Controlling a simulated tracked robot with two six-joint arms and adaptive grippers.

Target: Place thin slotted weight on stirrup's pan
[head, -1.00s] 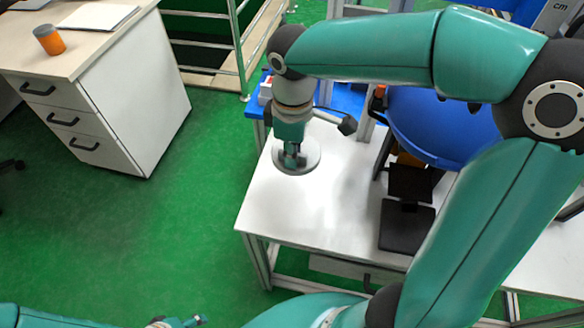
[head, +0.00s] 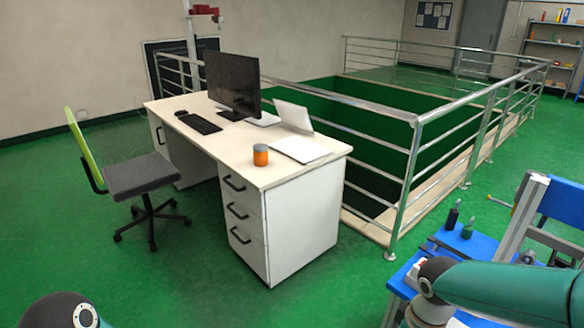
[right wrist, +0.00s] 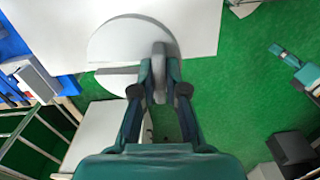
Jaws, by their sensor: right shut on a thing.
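In the right wrist view, my right gripper (right wrist: 159,78) is shut on the slotted weight (right wrist: 113,36), a flat grey disc with a straight slot. The fingers hold an upright grey part of it, and the disc spreads out to their left. White table top shows behind the disc; whether the disc touches it I cannot tell. The head view shows only part of my right arm at lower right, not that gripper. A teal piece of my left arm (right wrist: 287,57) shows at the wrist view's right; its jaws are unclear. I cannot make out the stirrup or its pan.
In the head view, a desk (head: 335,152) with a monitor (head: 233,82) and orange cup (head: 260,155) stands centre-left, an office chair (head: 140,178) beside it. A metal railing (head: 412,165) surrounds a floor opening. Blue surfaces (head: 470,247) stand at lower right. Green floor lies open in front.

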